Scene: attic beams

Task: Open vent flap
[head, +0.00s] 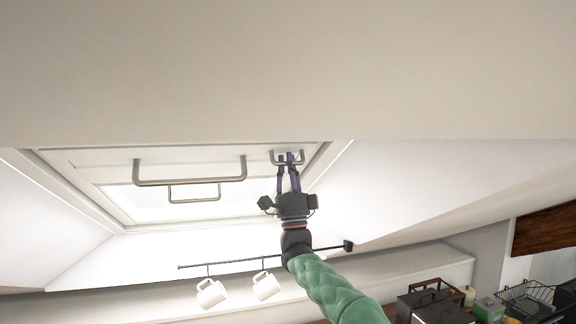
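A white-framed roof window (75,158) is set in the sloping ceiling. At its upper right is a small grey U-shaped handle (273,158), which seems to belong to the vent flap; the flap's outline is hard to make out. My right gripper (287,157) reaches up to this handle, its purple fingers close together and overlapping the bar. I cannot tell whether they are closed on it. A wide grey handle (190,183) and a smaller handle (194,199) are to the left, apart from the gripper. My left gripper is not in view.
A black rail (225,261) with two hanging white mugs, a left one (211,293) and a right one (266,286), runs below the window, near my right arm. A wire basket (527,297) and kitchen items stand at lower right.

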